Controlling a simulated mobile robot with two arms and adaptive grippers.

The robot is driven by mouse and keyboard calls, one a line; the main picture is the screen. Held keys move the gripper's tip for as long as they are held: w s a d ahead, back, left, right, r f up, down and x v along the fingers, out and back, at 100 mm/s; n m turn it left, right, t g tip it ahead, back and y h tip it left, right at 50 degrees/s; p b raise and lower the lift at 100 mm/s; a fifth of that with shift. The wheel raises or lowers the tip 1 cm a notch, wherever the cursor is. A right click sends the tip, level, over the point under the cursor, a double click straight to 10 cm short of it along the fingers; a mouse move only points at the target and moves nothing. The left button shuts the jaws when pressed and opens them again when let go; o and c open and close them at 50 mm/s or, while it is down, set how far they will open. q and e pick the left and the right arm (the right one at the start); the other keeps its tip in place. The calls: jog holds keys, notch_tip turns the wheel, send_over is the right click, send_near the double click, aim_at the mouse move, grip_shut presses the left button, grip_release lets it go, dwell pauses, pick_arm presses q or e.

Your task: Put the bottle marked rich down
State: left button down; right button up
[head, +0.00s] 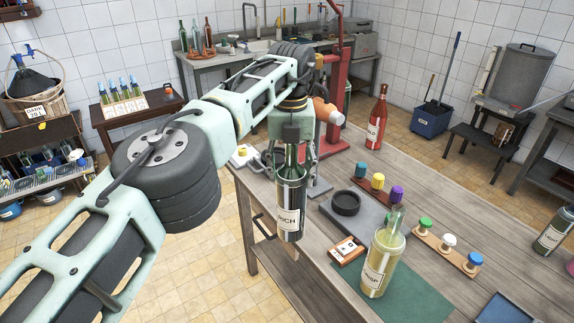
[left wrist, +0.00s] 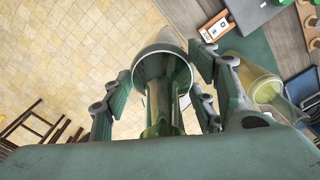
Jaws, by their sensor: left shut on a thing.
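The bottle marked rich (head: 290,208) is dark green glass in a shiny metal sleeve with a white label, partly covered by the fingers. My left gripper (head: 289,160) is shut on its upper part from above and holds it roughly upright at the table's left edge. In the left wrist view the bottle (left wrist: 163,95) is between the fingers, with floor tiles to its left and the table to its right. The wooden table (head: 450,205) lies to the right. My right gripper is not in view.
A pale bottle with a label ending in "SP" (head: 384,262) stands on a green mat (head: 425,298). A black ring (head: 346,202), a small card box (head: 347,250), colored stoppers on a wooden strip (head: 445,246) and a red bottle (head: 377,118) stand nearby. A red stand (head: 338,75) rises behind.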

pick_arm(q)
jog(key=s+a+f+m+b, duration=0.1)
jog(key=s+a+f+m, duration=0.2)
jog(key=f+m, duration=0.4)
jog(key=s+a+f+m+b, duration=0.1)
jog(key=s+a+f+m, duration=0.3)
jog(key=f, duration=0.5)
jog(key=s+a+f+m+b, duration=0.1)
jog(key=s+a+f+m, duration=0.2)
jog(key=f+m, duration=0.4)
pick_arm(e)
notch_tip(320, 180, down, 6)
jog(key=b, duration=0.3)
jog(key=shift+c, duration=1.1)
pick_arm(q)
jog(key=s+a+f+m, duration=0.3)
jog(key=s+a+m, duration=0.3)
jog(key=s+m, duration=0.3)
jog(key=s+a+f+m, duration=0.4)
jog(key=s+a+m, duration=0.2)
jog(key=s, duration=0.5)
jog(key=m, duration=0.2)
jog(key=shift+s+a+m, duration=0.3)
jog(key=shift+s+m, duration=0.05)
jog(key=shift+m, duration=0.05)
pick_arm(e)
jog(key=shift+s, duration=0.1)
